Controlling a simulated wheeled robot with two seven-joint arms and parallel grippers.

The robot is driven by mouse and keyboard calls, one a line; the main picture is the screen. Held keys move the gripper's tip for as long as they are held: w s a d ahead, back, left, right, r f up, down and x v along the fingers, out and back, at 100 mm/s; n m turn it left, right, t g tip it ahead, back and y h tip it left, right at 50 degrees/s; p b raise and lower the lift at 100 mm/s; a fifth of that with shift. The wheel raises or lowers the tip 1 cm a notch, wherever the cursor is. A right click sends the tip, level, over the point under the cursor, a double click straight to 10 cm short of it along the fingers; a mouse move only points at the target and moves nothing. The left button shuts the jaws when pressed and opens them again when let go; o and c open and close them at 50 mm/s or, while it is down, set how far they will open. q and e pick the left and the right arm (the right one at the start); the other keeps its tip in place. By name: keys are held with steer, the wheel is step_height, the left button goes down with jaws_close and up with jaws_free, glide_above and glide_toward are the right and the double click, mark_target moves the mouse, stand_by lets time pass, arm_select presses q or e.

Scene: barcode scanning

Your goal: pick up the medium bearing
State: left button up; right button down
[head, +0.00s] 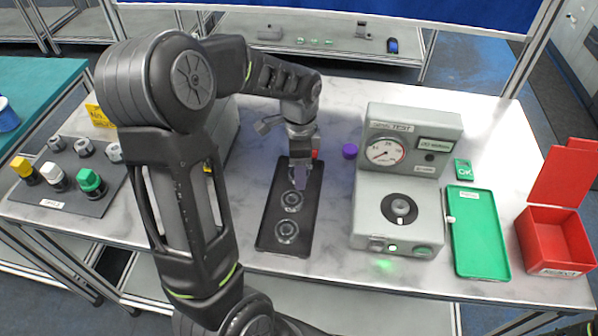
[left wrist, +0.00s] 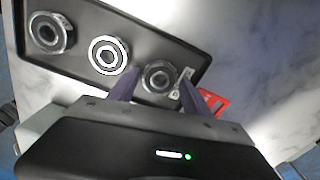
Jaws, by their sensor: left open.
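A black tray (head: 267,215) on the table holds the bearings in a row. In the head view I see a near bearing (head: 286,231) and a middle bearing (head: 291,201). The far one is hidden by my left gripper (head: 301,182). The left wrist view shows three: an end bearing (left wrist: 50,32), a middle bearing (left wrist: 109,55) and another end bearing (left wrist: 159,77). My left gripper (left wrist: 157,92) is open, its purple fingers on either side of that last bearing in this view. Contact is unclear. I cannot tell which bearing is the medium one. My right gripper is out of view.
A grey tester with a dial (head: 384,152) stands right of the tray. Beyond it are a green tray (head: 478,235) and an open red box (head: 556,240). Coloured knobs (head: 90,182) stand at left.

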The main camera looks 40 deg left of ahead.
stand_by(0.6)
arm_select(q)
jaws_close()
stand_by(0.4)
